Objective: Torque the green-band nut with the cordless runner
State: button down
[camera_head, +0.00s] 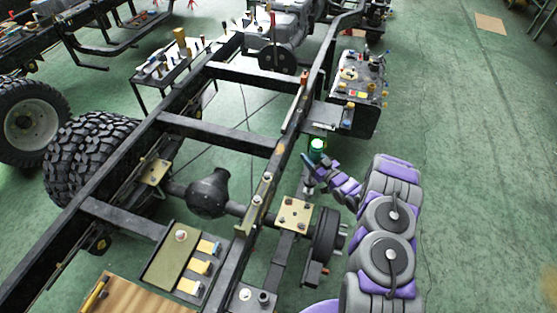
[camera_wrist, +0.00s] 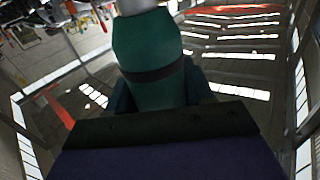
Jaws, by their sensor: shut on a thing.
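My gripper (camera_head: 311,164) is beside the right frame rail, at the end of my purple and grey arm. It is shut on a green rounded body that looks like the cordless runner (camera_head: 317,145). In the wrist view the runner (camera_wrist: 152,60) fills the upper middle, with a dark band around it and a pale end at the top. The jaws (camera_wrist: 160,98) are partly hidden behind it. A tan plate (camera_head: 294,213) with several small fasteners sits on the chassis below my gripper. I cannot make out a green band on any nut.
The black chassis rail (camera_head: 262,200) runs close on the left of my gripper. A wheel hub (camera_head: 326,235) is below it. A cluttered tool cart (camera_head: 358,92) stands behind to the right, and a side table (camera_head: 172,68) at the back left. Green floor (camera_head: 475,180) is clear on the right.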

jog(key=shift+s+d, duration=0.2)
jog(key=shift+d, duration=0.6)
jog(key=shift+a+f+b, duration=0.5)
jog(key=shift+a+f, duration=0.05)
jog(key=shift+f, duration=0.25)
jog(key=shift+a+f+b, duration=0.2)
jog(key=shift+f+b, duration=0.15)
jog(key=shift+f, duration=0.35)
jog(key=shift+d+f+b, duration=0.3)
jog(key=shift+f+b, duration=0.1)
jog(key=shift+f, duration=0.5)
jog(key=shift+d+f+b, duration=0.25)
jog(key=shift+f+b, duration=0.15)
jog(key=shift+f, duration=0.5)
jog(key=shift+a+f, duration=0.25)
jog(key=shift+a, duration=0.1)
jog(key=shift+d, duration=0.2)
jog(key=shift+a+r+p, duration=0.1)
jog(key=shift+a+p, duration=0.05)
jog(key=shift+p, duration=0.2)
